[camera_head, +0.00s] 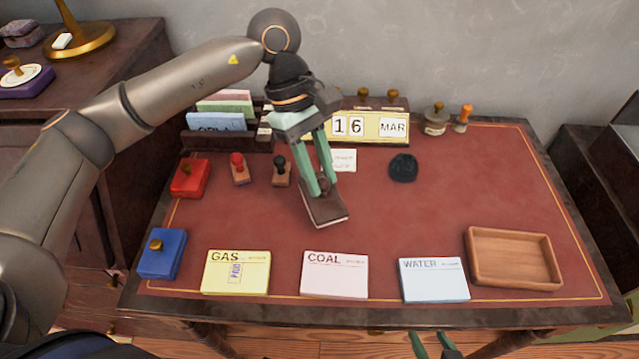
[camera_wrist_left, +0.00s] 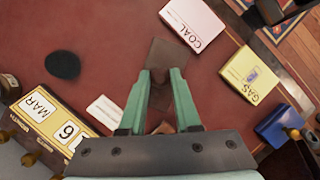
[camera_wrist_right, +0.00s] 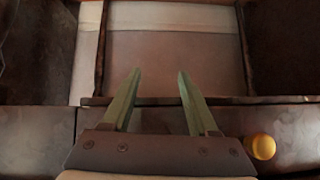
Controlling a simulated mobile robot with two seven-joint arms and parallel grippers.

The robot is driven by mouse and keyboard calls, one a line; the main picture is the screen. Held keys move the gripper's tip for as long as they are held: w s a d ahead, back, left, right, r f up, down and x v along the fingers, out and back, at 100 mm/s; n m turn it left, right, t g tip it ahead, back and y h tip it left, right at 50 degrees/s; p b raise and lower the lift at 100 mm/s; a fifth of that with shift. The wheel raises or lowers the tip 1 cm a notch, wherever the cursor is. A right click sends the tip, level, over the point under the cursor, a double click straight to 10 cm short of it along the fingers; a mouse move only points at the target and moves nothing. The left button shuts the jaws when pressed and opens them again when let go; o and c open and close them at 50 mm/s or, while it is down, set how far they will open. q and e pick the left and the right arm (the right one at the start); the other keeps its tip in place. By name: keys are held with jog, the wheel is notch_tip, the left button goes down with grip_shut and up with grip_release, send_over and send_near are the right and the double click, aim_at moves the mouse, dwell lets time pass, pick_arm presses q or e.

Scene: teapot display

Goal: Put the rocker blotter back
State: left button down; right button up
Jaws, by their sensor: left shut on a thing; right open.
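The rocker blotter (camera_head: 327,210) is a brown block with a pale lower edge. My left gripper (camera_head: 328,188) is shut on it over the middle of the red desk top. In the left wrist view the blotter (camera_wrist_left: 170,55) shows between and beyond the fingers (camera_wrist_left: 161,75). I cannot tell whether it touches the desk. The fingers partly hide its upper side. My right gripper (camera_head: 433,347) is at the bottom edge of the head view, in front of the desk. In the right wrist view its fingers (camera_wrist_right: 155,75) are apart and empty.
Gas (camera_head: 235,272), coal (camera_head: 335,275) and water (camera_head: 434,280) cards lie along the front, with a wooden tray (camera_head: 514,259) at right. A dark round pad (camera_head: 403,168) lies right of the blotter. Stamps, ink pads, a letter rack (camera_head: 222,140) and a calendar (camera_head: 366,127) stand left and behind. The desk's right middle is clear.

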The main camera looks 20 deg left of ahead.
pick_arm(q)
jog(key=f, duration=0.3)
jog(key=shift+w+a+f, duration=0.15)
jog(key=shift+w+f, duration=0.2)
jog(key=shift+w, duration=0.05)
jog(key=shift+f, duration=0.15)
jog(key=shift+f, duration=0.1)
jog(key=shift+f+b, duration=0.2)
jog(key=shift+b, duration=0.2)
jog(key=c, duration=0.6)
grip_release()
jog(key=shift+r, duration=0.1)
jog(key=p+v, duration=0.1)
jog(key=v, duration=1.1)
jog(key=shift+r, duration=0.2)
